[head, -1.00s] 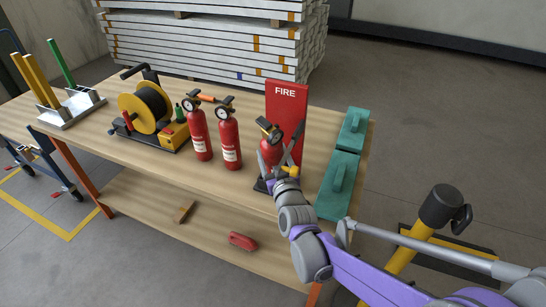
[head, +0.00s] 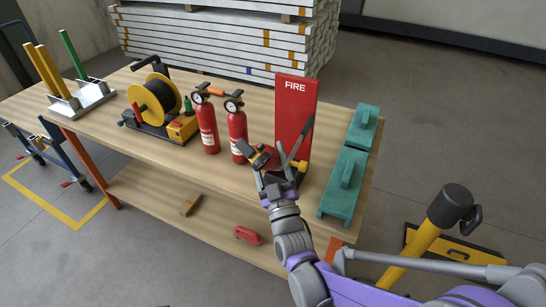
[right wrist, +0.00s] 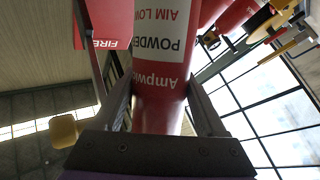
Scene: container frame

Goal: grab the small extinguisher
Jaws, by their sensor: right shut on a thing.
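The small extinguisher shows in the head view by its dark and yellow top (head: 258,155), in front of the red FIRE stand (head: 297,110). Most of its body is hidden behind my right gripper (head: 277,174). In the right wrist view the red body (right wrist: 160,112), with a white POWDER label, fills the space between the two fingers. My right gripper is shut on it. I cannot tell whether it is clear of its stand. My left gripper is not in view.
Two larger red extinguishers (head: 208,130) (head: 238,138) stand close to the left. Teal boxes (head: 342,190) stand at the table's right end. A cable reel (head: 155,103) and a rack of colored posts (head: 82,100) are further left on the wooden table (head: 225,183).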

